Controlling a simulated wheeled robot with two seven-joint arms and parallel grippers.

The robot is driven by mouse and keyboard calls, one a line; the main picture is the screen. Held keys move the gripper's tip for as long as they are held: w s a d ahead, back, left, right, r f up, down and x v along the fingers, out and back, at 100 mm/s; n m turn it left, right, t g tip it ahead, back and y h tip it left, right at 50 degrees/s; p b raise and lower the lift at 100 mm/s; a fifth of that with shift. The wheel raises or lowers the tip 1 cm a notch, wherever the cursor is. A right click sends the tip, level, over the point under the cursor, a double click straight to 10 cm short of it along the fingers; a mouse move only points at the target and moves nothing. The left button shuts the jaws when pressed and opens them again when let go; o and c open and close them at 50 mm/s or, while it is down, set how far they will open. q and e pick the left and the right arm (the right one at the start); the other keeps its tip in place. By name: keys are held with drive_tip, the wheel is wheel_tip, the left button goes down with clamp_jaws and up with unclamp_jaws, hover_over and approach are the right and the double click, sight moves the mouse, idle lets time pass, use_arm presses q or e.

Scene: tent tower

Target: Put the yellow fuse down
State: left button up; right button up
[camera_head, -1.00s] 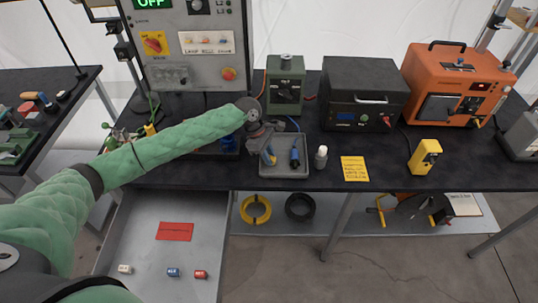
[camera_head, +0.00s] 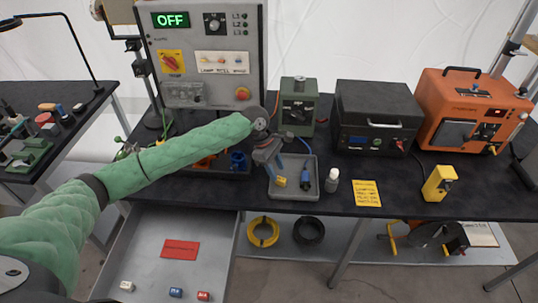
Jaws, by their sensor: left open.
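The yellow fuse (camera_head: 280,182) lies in the grey tray (camera_head: 293,198) on the black workbench, near the tray's left side. My left gripper (camera_head: 276,163) is open and empty just above and behind the fuse, over the back left part of the tray. It appears apart from the fuse. My right gripper is not in view.
A blue-handled tool (camera_head: 304,178) lies in the tray's right half. A white bottle (camera_head: 332,181) and a yellow note (camera_head: 367,194) are right of the tray. Below, an open drawer (camera_head: 150,240) holds a white, a blue and a red fuse. A control panel (camera_head: 200,55) stands behind.

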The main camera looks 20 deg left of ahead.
use_arm(q)
drive_tip(key=b+v, duration=0.2)
drive_tip(key=v, duration=0.6)
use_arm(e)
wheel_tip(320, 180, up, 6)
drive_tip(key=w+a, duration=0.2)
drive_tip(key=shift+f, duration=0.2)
use_arm(q)
drive_tip(key=shift+r, duration=0.15)
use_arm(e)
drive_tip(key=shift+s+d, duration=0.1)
